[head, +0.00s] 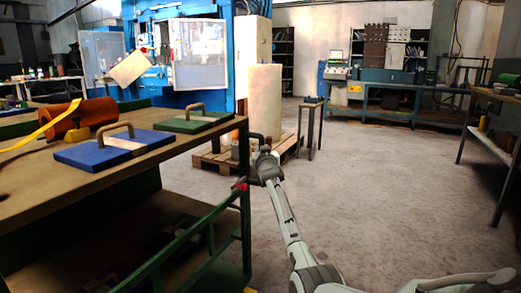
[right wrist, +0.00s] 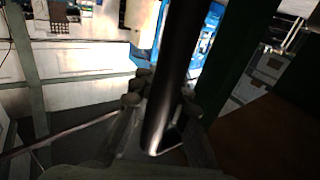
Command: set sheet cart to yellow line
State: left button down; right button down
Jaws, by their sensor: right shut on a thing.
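The sheet cart (head: 205,150) stands at the left of the head view, with a brown top and a dark green frame. My right gripper (head: 263,153) is at the cart's near right corner, shut on its dark handle bar (head: 270,141). In the right wrist view the dark bar (right wrist: 168,80) runs between the fingers of my right gripper (right wrist: 160,108). My left gripper is not in view. I cannot make out a yellow line on the floor; only a tiny yellow-orange patch (head: 249,290) shows at the bottom edge.
On the cart lie a blue die (head: 88,153), a green die (head: 190,122) and an orange roll (head: 78,118) with a yellow strap. A pallet (head: 212,163) with a pale roll (head: 264,95) and a small stand (head: 311,125) are beyond. Floor at centre right is clear.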

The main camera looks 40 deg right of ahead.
jog(key=c, duration=1.8)
grip_release()
jog(key=shift+o, duration=0.2)
jog(key=v, duration=1.2)
jog(key=shift+s+f, duration=0.1)
